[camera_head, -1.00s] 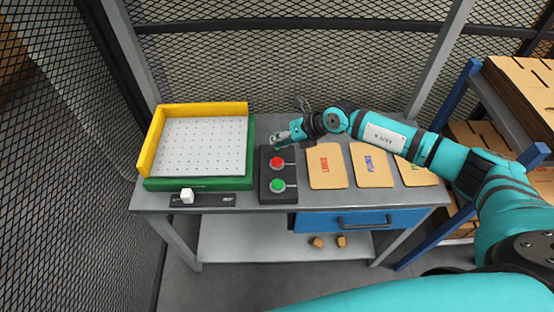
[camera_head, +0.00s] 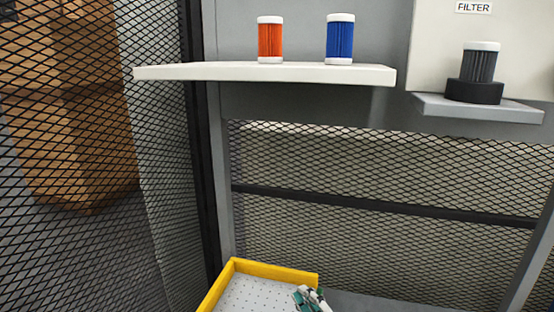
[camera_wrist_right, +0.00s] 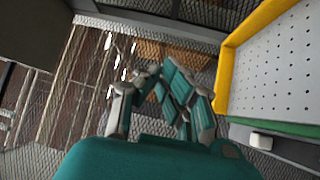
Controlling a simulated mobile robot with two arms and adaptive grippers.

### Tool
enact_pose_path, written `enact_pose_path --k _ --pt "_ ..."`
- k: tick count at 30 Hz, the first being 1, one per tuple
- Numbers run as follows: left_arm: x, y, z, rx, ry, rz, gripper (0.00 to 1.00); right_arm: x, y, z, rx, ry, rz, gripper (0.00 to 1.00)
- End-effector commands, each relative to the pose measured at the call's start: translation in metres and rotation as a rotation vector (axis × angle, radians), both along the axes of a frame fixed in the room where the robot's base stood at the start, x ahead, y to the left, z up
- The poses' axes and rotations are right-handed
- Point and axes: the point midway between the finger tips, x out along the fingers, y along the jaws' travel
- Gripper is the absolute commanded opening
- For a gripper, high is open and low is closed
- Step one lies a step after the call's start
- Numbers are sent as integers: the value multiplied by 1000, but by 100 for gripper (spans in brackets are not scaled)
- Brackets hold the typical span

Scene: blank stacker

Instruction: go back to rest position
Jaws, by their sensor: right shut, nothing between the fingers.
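My right gripper (camera_head: 311,297) shows at the bottom edge of the head view, cut off by the frame, by the right end of the tray's yellow back wall. In the right wrist view its fingers (camera_wrist_right: 155,72) are shut with nothing between them. In that view they point toward the mesh fence, beside the tray. My left gripper is in neither view.
The perforated tray has a yellow wall (camera_head: 275,271), which also shows in the wrist view (camera_wrist_right: 229,70), where a white slider knob (camera_wrist_right: 261,141) is near. An orange filter (camera_head: 270,40) and a blue filter (camera_head: 340,40) stand on a white shelf (camera_head: 200,72). A dark filter (camera_head: 479,64) stands right.

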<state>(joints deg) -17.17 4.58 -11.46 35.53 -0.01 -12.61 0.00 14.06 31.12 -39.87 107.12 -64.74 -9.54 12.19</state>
Motion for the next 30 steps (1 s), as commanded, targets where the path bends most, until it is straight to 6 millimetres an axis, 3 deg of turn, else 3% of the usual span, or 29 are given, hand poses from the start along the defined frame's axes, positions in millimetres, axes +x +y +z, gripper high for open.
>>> enact_pose_path --k 2,4,6,9,15,24,28,30 --pt "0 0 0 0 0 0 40 -10 -35 -2 253 146 -208 0" --pt "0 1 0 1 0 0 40 -24 -73 -22 438 310 -400 0" --pt "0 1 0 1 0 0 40 -50 -107 -55 586 502 -585 0" --pt "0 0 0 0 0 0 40 -96 -135 -100 714 753 -784 0" --pt "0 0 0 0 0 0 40 -176 -150 -150 811 1098 -989 0" --pt "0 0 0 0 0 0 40 -267 -145 -176 846 1445 -1131 0" --pt "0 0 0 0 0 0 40 -304 -140 -180 845 1578 -1170 0" --pt "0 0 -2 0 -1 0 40 -294 -139 -202 837 1574 -1172 0"
